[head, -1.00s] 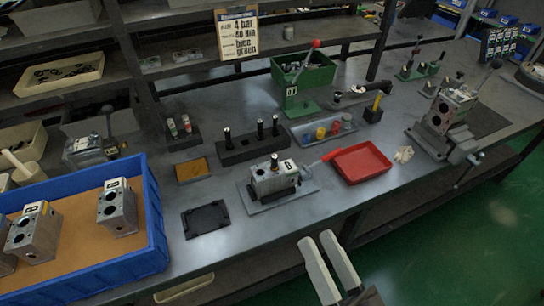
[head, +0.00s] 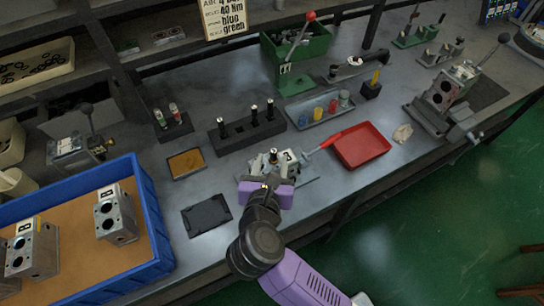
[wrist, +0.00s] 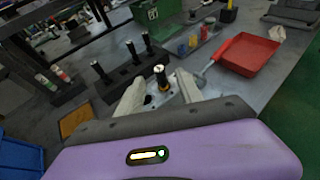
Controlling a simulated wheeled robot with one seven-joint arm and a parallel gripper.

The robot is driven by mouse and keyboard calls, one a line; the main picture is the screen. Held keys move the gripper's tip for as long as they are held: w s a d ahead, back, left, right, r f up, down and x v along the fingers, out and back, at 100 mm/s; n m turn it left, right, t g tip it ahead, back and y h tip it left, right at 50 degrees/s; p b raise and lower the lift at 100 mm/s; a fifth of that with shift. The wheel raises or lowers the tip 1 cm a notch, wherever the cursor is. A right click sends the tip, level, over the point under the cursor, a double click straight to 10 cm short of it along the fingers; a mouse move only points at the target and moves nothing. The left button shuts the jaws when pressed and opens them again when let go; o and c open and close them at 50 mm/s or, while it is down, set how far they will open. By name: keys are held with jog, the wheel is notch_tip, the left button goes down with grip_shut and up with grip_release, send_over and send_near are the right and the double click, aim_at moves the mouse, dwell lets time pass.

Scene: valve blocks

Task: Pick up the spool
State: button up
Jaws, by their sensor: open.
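One dark spool (head: 273,155) with a light tip stands upright in the valve block (head: 290,158) at the middle front of the bench. In the wrist view this spool (wrist: 160,76) shows between the two pale fingers of my gripper (wrist: 158,84). The fingers are open, one to each side, with visible gaps to the spool. In the head view my gripper (head: 270,172) is at the block, and its purple body hides much of the block. Three more dark spools (head: 254,114) stand upright in a black rack (head: 236,135) behind.
A red tray (head: 362,146) lies right of the block, a red-handled tool (head: 328,140) between them. A blue bin (head: 152,215) with valve blocks stands at the left. A black pad (head: 206,214) lies front left. Colored containers (head: 332,105) stand behind on a tray.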

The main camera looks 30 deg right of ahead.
aim_at(273, 155)
jog(key=shift+x, duration=1.5)
jog(key=shift+p+x, duration=0.7)
jog(key=shift+x, duration=1.7)
jog(key=shift+s+f, duration=0.1)
grip_shut()
